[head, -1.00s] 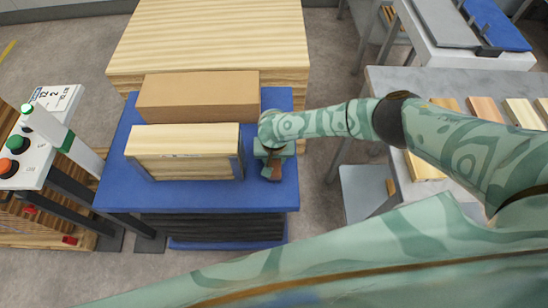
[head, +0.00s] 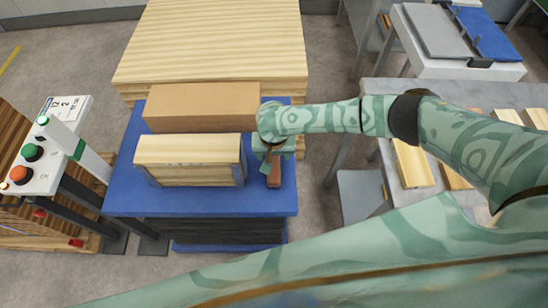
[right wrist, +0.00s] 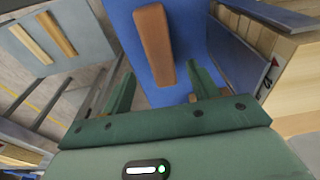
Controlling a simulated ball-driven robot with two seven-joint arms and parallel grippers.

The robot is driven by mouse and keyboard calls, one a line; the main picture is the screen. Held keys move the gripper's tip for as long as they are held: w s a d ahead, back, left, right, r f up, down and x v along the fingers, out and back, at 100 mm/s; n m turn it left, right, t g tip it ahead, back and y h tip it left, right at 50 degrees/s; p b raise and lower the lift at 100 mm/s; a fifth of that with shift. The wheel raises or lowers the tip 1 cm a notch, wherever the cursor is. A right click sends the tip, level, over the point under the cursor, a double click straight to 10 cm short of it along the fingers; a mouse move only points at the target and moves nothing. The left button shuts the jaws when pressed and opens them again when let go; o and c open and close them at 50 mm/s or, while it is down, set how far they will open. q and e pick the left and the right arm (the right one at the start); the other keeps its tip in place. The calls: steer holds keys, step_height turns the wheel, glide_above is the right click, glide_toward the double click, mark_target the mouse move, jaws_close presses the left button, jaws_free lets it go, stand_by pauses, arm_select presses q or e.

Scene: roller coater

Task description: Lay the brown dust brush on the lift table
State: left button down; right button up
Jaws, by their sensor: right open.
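The brown dust brush (head: 274,174) lies on the blue top of the lift table (head: 200,203), near its right edge. In the right wrist view the brush (right wrist: 153,45) lies lengthwise on the blue surface (right wrist: 188,35), ahead of the fingers. My right gripper (head: 270,154) is above the right side of the table, over the far end of the brush, and partly covers it. In the right wrist view its two fingers (right wrist: 163,88) stand wide apart, with clear gaps to the brush. My left gripper is out of view.
A wooden box (head: 190,172) stands on the table just left of the brush, with a brown cardboard box (head: 200,107) behind it. A pale wooden stack (head: 210,45) is at the back. A control post (head: 45,150) stands left, a grey bench (head: 385,88) right.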

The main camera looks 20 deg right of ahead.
mark_target(274, 168)
steer(key=r, duration=0.3)
steer(key=shift+s+p, duration=0.2)
steer(key=shift+p, duration=0.2)
steer(key=shift+a, duration=0.15)
